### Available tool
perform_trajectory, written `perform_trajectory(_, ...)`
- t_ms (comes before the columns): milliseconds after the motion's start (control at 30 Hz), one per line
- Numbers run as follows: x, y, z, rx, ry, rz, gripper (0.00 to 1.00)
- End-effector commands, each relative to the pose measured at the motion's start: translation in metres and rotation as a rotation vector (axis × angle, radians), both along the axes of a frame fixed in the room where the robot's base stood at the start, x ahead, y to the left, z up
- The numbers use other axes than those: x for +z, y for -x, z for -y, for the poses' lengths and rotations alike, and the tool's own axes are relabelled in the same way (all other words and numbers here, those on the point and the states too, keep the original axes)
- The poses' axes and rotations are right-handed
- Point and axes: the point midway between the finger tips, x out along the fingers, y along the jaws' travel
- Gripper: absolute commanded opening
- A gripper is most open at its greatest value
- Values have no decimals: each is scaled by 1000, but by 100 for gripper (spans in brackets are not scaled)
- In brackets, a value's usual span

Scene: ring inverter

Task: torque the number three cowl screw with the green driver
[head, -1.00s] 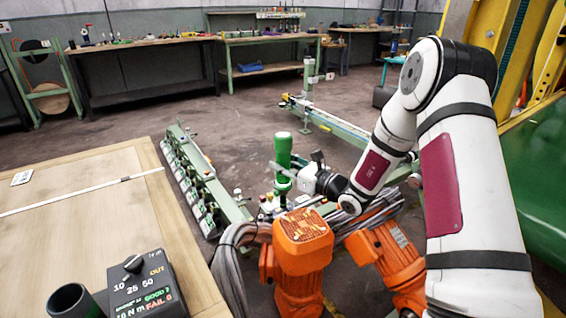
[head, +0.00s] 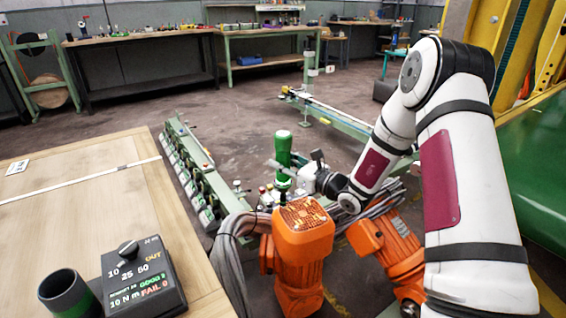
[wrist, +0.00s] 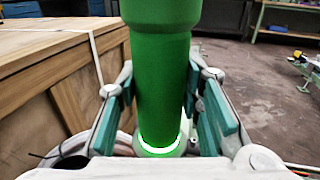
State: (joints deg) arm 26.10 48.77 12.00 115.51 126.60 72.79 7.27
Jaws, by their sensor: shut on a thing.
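The green driver (head: 283,149) stands upright behind the near orange motor in the head view. My gripper (head: 288,174) is shut around its body. In the wrist view the driver (wrist: 160,70) fills the middle between the teal finger pads of my gripper (wrist: 160,108), with a bright white ring low on it. A dark shaft shows below the driver in the head view. The near orange motor (head: 303,230) has a grilled top cowl. I cannot make out the number three screw or the driver's tip.
A wooden bench (head: 75,180) at left holds a black controller (head: 145,278) with a dial and lit GOOD and FAIL lines, beside a dark cup (head: 70,294). A second orange motor (head: 388,250) stands at right. A green rail of units (head: 195,175) lies behind.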

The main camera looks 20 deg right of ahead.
Motion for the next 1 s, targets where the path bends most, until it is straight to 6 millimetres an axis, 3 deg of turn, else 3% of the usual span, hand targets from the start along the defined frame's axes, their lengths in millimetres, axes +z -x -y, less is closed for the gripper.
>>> perform_trajectory(1000, -10, -1, 0, 0, 0, 4, 0)
